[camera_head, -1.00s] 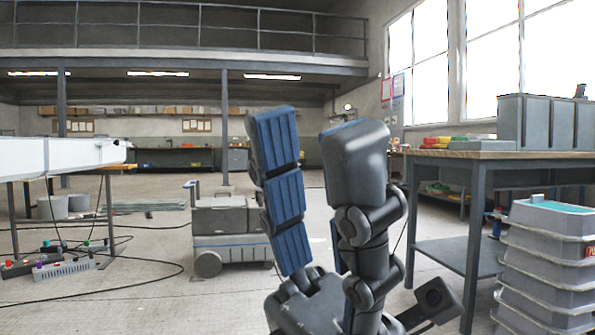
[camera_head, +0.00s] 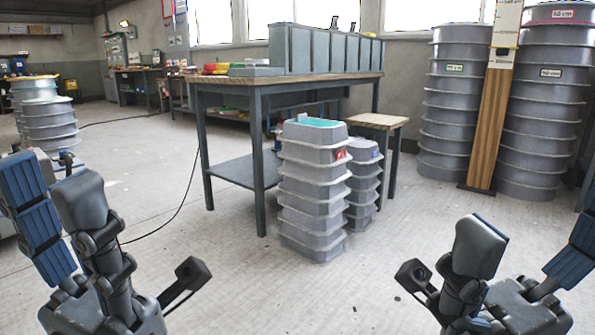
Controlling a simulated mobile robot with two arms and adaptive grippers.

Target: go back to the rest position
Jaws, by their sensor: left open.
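My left gripper (camera_head: 52,200) stands upright at the left edge of the head view. Its blue-padded finger and its dark finger are apart, with nothing between them. My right gripper (camera_head: 528,262) is at the lower right, partly cut off by the right edge. Its dark finger and its blue-padded finger stand wide apart, with nothing between them. Both grippers are in front of the floor and touch nothing that I can see.
A workbench (camera_head: 285,81) with a grey divided bin (camera_head: 330,52) stands in the middle. Stacked grey tubs (camera_head: 313,190) stand before it. Tall stacks of round moulds (camera_head: 455,100) and a wooden post (camera_head: 492,125) are at the right. The floor (camera_head: 400,270) between my grippers is clear.

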